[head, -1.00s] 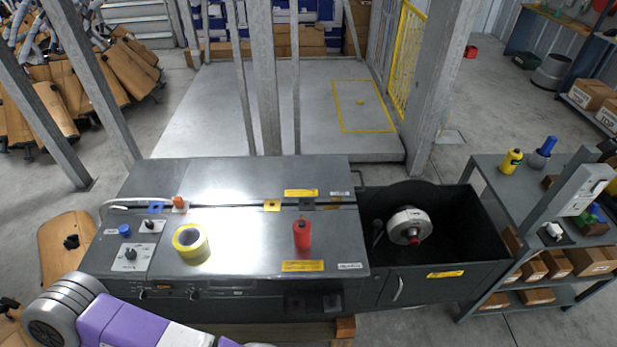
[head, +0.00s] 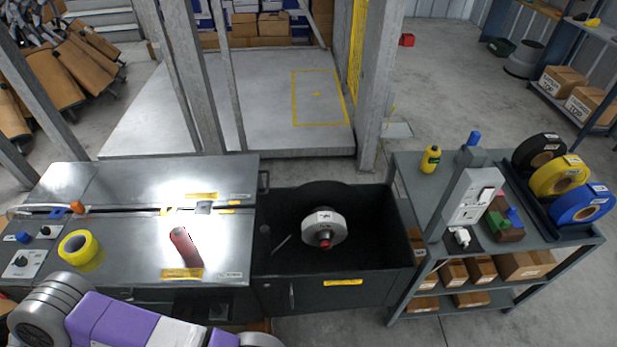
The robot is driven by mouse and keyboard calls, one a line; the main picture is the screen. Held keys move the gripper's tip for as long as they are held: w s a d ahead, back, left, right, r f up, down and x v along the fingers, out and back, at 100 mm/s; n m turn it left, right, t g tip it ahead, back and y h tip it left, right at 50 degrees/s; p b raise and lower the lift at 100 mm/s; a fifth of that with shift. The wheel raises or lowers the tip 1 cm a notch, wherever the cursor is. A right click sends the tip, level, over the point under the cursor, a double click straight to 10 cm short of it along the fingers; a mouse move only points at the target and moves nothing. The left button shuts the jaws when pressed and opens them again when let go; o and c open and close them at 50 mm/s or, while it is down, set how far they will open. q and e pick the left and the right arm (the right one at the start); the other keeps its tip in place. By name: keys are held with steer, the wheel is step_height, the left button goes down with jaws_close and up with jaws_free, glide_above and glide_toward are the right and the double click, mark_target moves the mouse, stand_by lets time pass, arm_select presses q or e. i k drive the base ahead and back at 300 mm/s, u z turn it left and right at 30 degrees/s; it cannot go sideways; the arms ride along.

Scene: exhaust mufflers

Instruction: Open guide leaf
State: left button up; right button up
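A dark grey metal machine (head: 130,262) with a flat top split by a lengthwise slot stands at left. Small yellow and grey fittings (head: 205,208) sit along the slot. I cannot tell for sure which part is the guide leaf. A thin rod lies beside the drum. My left arm, with purple and white links, crosses the bottom left in front of the machine. Neither gripper shows.
A yellow tape roll (head: 75,246) and a red cylinder (head: 186,247) are on the machine top. A shelf cart (head: 412,190) at right holds tape reels (head: 560,176), a yellow bottle (head: 430,159) and boxes.

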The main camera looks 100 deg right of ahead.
mark_target(233, 177)
steer(key=k, duration=0.9)
steer(key=z, duration=1.65)
steer(key=i, duration=0.5)
